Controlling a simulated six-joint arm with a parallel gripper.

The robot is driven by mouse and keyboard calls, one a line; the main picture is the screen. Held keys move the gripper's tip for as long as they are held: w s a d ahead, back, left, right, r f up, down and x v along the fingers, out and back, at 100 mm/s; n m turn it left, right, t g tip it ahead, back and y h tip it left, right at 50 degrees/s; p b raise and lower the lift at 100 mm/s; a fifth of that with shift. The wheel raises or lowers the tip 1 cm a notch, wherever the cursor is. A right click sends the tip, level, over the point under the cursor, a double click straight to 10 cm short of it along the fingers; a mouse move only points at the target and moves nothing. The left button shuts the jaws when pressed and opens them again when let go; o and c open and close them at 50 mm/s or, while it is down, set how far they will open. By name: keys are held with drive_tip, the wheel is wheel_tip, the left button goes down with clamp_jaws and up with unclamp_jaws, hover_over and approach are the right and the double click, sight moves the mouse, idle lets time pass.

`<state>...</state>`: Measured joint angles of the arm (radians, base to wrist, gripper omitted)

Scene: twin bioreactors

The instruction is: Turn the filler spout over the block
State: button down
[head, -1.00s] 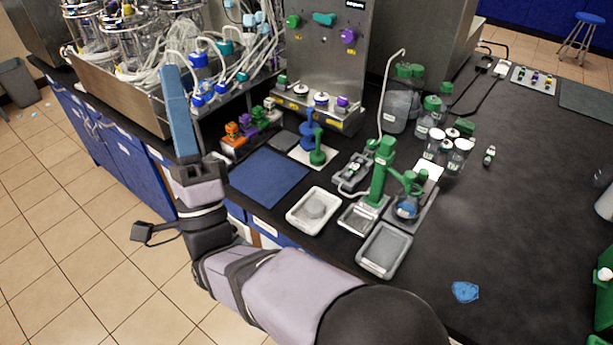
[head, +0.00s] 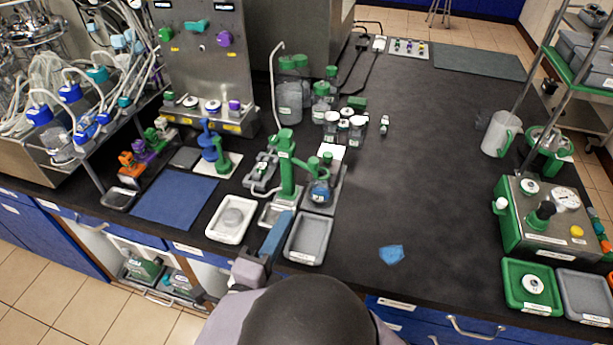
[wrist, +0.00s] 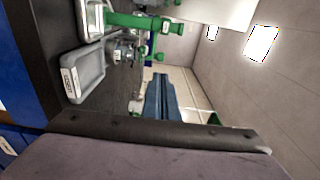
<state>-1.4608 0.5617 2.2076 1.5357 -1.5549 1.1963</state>
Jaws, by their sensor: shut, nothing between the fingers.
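The green filler (head: 287,165) stands upright on the bench in the middle of the head view. Its short green arm reaches right, close above a flask with blue contents (head: 319,192) on a grey plate. Which part is the spout is hard to tell at this size. A small grey tray (head: 271,214) sits at the filler's foot; I cannot tell which piece is the block. My gripper (head: 284,222) is shut and empty, its blue fingers just in front of the filler, between two trays. In the wrist view the filler (wrist: 140,22) lies sideways at the top, apart from the fingers (wrist: 160,85).
A white tray (head: 218,231) with a round grey piece is left of my gripper, and a grey tray (head: 290,248) is right. Bottles (head: 290,100) and jars stand behind the filler. A blue mat (head: 175,200) lies left. The bench to the right is mostly clear.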

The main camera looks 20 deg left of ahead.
drive_tip(key=shift+w, duration=0.1)
drive_tip(key=p, duration=0.5)
approach(315, 168)
drive_tip(key=w, duration=0.5)
drive_tip(key=shift+w+r, duration=0.15)
drive_tip(key=shift+r, duration=0.15)
drive_tip(key=shift+w+f, duration=0.1)
drive_tip(key=shift+w, duration=0.4)
drive_tip(key=shift+w+d+f+b, duration=0.2)
drive_tip(key=shift+w+d+b, duration=0.1)
drive_tip(key=shift+b, duration=0.25)
drive_tip(key=w+d+b, duration=0.1)
drive_tip(key=b, duration=0.1)
drive_tip(key=w+b, duration=0.1)
drive_tip(key=b, duration=0.1)
drive_tip(key=shift+w+d+r, duration=0.3)
drive_tip(key=shift+w+d, duration=0.1)
